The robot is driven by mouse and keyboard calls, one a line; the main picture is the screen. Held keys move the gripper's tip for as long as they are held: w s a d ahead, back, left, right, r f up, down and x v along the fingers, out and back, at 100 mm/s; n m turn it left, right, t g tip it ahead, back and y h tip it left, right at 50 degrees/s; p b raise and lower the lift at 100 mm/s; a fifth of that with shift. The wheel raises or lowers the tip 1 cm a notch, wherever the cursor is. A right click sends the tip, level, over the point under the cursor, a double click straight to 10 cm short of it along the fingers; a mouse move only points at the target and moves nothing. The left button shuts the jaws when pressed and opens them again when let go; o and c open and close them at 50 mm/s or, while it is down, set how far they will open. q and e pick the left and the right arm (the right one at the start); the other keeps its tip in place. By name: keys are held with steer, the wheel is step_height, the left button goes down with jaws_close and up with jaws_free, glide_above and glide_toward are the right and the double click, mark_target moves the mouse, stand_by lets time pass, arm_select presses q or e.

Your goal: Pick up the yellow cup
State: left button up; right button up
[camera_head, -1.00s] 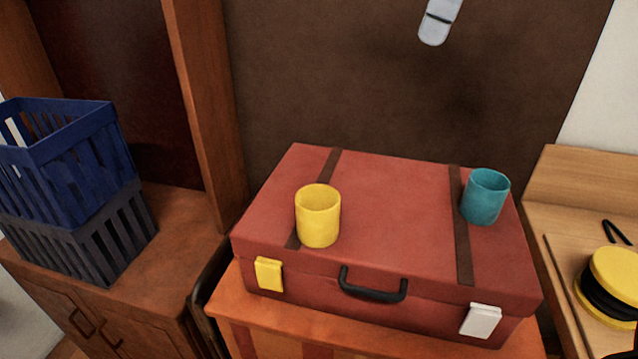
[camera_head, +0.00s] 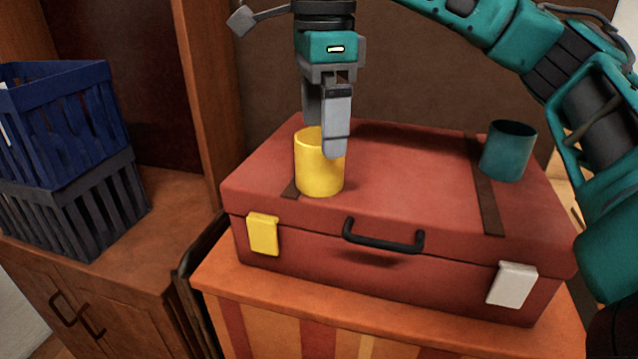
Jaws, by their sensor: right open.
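The yellow cup (camera_head: 317,172) stands upright on the left part of a red suitcase (camera_head: 390,205). My right gripper (camera_head: 328,140) comes down from above, at the cup's rim. It is open. Its near finger hangs in front of the cup's upper right side, and the other finger is partly hidden behind the near one and the cup. I cannot tell whether a finger touches the cup. My left gripper is not in view.
A teal cup (camera_head: 508,152) stands on the suitcase's right part, beside a dark strap. Blue (camera_head: 65,125) and dark grey (camera_head: 80,210) crates are stacked on the wooden cabinet at left. The suitcase has a black handle (camera_head: 383,237). My right arm spans the upper right.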

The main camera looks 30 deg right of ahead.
mark_target(320, 161)
steer(key=f, duration=0.3)
steer(key=f+b, duration=0.1)
steer(key=f, duration=0.1)
steer(key=shift+w+f, duration=0.3)
steer(key=shift+w, duration=0.05)
steer(key=shift+c, duration=0.2)
steer(key=c, duration=0.9)
steer(key=shift+c, duration=1)
steer(key=shift+r, duration=0.15)
